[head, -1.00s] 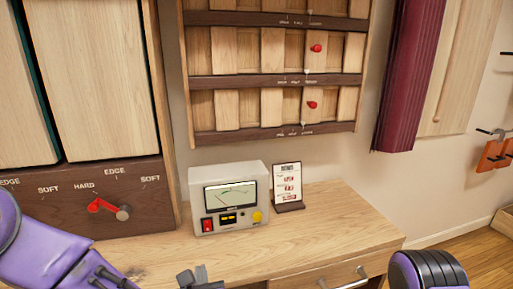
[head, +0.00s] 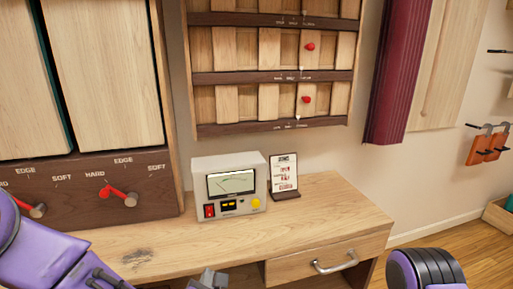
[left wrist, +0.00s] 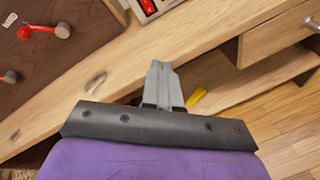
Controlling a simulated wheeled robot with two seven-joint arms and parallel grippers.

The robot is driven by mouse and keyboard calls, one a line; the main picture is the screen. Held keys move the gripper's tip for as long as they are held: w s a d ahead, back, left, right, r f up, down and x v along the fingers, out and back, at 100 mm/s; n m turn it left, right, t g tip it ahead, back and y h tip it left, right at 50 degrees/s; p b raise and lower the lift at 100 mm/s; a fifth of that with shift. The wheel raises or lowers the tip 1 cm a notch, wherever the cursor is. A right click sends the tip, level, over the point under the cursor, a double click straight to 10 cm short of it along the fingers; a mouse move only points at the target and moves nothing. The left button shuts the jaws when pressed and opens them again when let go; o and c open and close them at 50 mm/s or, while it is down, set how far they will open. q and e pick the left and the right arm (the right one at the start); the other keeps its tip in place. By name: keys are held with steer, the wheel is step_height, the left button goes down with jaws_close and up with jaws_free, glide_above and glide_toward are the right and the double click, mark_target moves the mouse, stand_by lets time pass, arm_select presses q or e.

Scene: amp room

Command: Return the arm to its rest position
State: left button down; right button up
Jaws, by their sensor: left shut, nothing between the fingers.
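My left arm comes in from the left of the head view in purple, and my left gripper (head: 212,279) shows at the bottom edge, partly cut off. In the left wrist view the gripper (left wrist: 161,84) has its grey fingers together with nothing held. It appears in front of the wooden desk (head: 150,250), with no contact visible. My right arm shows only as a purple and black rounded link at the lower right; its gripper is out of view.
A meter box (head: 230,187) and a small card stand (head: 284,177) are on the desk. A dark panel with red-handled levers (head: 118,193) is at left. Slatted shelves (head: 272,60) hang above. A drawer handle (head: 335,262) sticks out from the desk front. Open floor lies at right.

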arm_select(q)
steer(key=s+a+f+m+g+h, duration=0.1)
steer(key=s+a+f+m+g, duration=0.15)
steer(key=f+m, duration=0.55)
steer(key=s+a+f+m+g, duration=0.2)
steer(key=s+a+f+m, duration=0.15)
steer(key=f+m, duration=0.4)
steer(key=s+a+f+m+g+y, duration=0.1)
steer(key=s+a+f+m+g, duration=0.2)
steer(key=s+a+f, duration=0.3)
steer(key=s+a+f+m+g+y, duration=0.1)
steer(key=s+a+f+m+g, duration=0.2)
steer(key=s, duration=1.1)
steer(key=a+f+m, duration=0.2)
steer(key=a+f, duration=0.2)
steer(key=f, duration=0.1)
